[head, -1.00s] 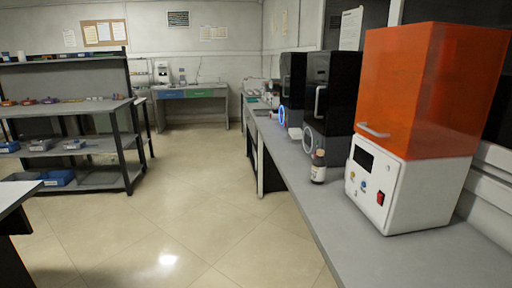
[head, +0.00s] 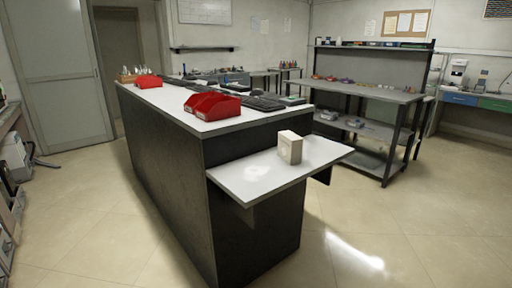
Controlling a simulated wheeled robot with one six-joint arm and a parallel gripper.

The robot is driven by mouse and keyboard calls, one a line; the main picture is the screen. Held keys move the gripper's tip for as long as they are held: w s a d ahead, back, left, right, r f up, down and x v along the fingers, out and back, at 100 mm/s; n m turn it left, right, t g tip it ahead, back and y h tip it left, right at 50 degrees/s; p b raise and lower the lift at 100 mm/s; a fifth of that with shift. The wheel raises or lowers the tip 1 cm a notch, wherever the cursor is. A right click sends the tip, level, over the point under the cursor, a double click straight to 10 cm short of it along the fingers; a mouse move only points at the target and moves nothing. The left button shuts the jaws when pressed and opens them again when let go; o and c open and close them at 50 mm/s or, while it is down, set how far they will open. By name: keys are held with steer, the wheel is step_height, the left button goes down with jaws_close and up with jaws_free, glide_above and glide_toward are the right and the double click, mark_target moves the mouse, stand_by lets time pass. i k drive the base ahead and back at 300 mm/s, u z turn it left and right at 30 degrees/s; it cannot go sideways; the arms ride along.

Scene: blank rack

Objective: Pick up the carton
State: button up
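A small beige-white carton (head: 289,147) stands upright on a low white side shelf (head: 251,184) at the end of a dark island bench. It is near the middle of the head view, toward the back of the shelf, with clear white surface around it. My gripper is not in view.
The island bench (head: 160,167) has a white top with red bins (head: 213,105) and dark trays. A grey shelving rack (head: 381,96) stands behind to the right. The tiled floor (head: 390,225) in front and to the right is clear. A door (head: 62,84) is at the left.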

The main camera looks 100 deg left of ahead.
mark_target(290, 145)
steer(key=u, duration=2.55)
steer(key=i, duration=1.2)
steer(key=u, duration=0.15)
